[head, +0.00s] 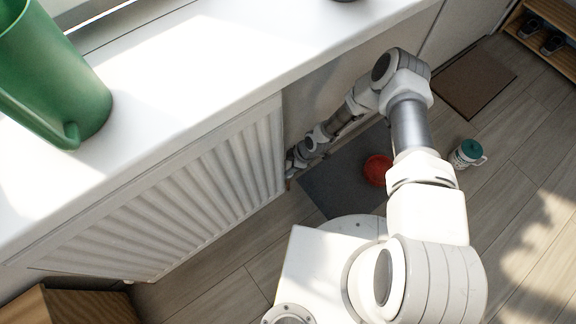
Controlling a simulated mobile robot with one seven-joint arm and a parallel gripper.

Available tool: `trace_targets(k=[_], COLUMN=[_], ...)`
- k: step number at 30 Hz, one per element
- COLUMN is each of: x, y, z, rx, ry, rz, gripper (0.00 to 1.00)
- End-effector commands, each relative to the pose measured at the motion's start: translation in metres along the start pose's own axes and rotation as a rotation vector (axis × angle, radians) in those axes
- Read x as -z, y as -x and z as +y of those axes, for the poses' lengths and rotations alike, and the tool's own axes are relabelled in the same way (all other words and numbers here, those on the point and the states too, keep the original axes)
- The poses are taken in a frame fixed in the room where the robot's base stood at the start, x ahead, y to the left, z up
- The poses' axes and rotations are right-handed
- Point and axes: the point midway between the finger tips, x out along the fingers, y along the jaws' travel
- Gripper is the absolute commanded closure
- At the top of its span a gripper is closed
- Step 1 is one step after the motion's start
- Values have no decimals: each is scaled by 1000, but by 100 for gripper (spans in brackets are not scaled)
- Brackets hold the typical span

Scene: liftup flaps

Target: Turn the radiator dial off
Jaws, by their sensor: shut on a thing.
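The white ribbed radiator (215,170) hangs under the window sill at the left and middle of the head view. My arm reaches down and away to the radiator's right end. My gripper (291,168) is small and dark there, low beside the radiator's right edge. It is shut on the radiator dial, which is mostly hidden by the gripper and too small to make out. The dial's setting cannot be read.
A green watering can (50,75) stands on the white sill (215,65) above the radiator. A grey mat (335,185) with a red ball (377,170) lies below my arm. A white mug with a teal lid (467,153) stands on the floor. A wooden box (80,306) is at lower left.

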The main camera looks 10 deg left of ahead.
Motion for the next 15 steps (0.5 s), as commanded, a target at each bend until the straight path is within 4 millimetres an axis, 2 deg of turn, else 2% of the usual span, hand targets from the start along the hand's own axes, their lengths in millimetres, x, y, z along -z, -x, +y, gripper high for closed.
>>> trace_targets(k=[8,15], x=[0,0], y=[0,0], z=[0,1], rx=[4,36], ry=[11,91], rz=[1,4], gripper=[100,100])
